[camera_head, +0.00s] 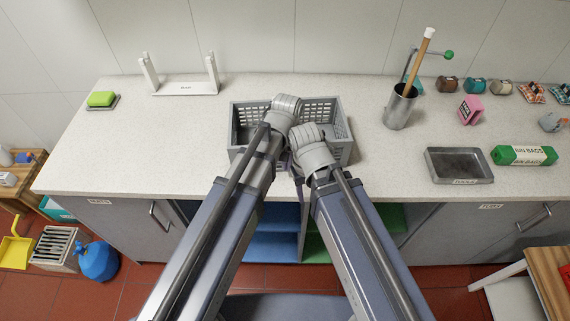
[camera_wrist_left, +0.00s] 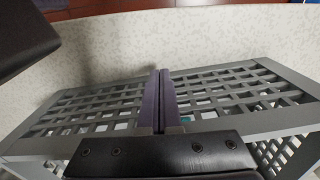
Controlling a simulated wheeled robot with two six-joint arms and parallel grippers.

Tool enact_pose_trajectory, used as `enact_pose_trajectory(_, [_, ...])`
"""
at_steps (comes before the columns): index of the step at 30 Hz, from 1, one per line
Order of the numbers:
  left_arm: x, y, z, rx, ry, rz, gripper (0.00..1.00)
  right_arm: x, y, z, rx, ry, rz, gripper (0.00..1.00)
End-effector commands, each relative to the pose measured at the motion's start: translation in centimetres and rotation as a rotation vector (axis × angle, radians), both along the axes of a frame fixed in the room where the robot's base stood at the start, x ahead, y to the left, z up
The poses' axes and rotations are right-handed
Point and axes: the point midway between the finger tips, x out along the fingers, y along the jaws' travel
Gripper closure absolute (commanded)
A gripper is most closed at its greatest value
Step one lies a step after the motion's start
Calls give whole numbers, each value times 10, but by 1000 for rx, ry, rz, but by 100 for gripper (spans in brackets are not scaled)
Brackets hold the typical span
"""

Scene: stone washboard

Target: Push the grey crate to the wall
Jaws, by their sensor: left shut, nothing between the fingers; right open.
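The grey crate (camera_head: 342,125), an open box with slatted walls, stands on the pale counter (camera_head: 150,135). A strip of counter shows between its back rim and the wall (camera_head: 260,40). My left gripper's wrist (camera_head: 285,105) is over the crate's middle, and its fingers are hidden in the head view. In the left wrist view the left gripper (camera_wrist_left: 160,75) is shut and empty against the slatted side of the crate (camera_wrist_left: 225,90); I cannot tell whether it touches. My right gripper (camera_head: 297,172), mostly hidden by its wrist, is open at the crate's front side.
A white router (camera_head: 185,88) stands left of the crate, and a green sponge (camera_head: 101,99) lies further left. A metal pot (camera_head: 398,108) with a brush, a dark tray (camera_head: 459,165) and a green bin-bag roll (camera_head: 524,155) are to the right. The counter directly behind the crate looks clear.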

Motion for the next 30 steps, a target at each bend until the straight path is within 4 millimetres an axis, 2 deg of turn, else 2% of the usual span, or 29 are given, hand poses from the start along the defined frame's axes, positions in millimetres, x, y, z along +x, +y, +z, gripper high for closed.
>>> enact_pose_trajectory(2, [1,0,0,0,0,0,100,0,0,0,0,0,0,50])
enact_pose_trajectory(5, [13,-1,0,0,0,1,100,0,0,0,0,0,0,50])
enact_pose_trajectory(30, [264,3,0,1,0,2,100,0,0,0,0,0,0,50])
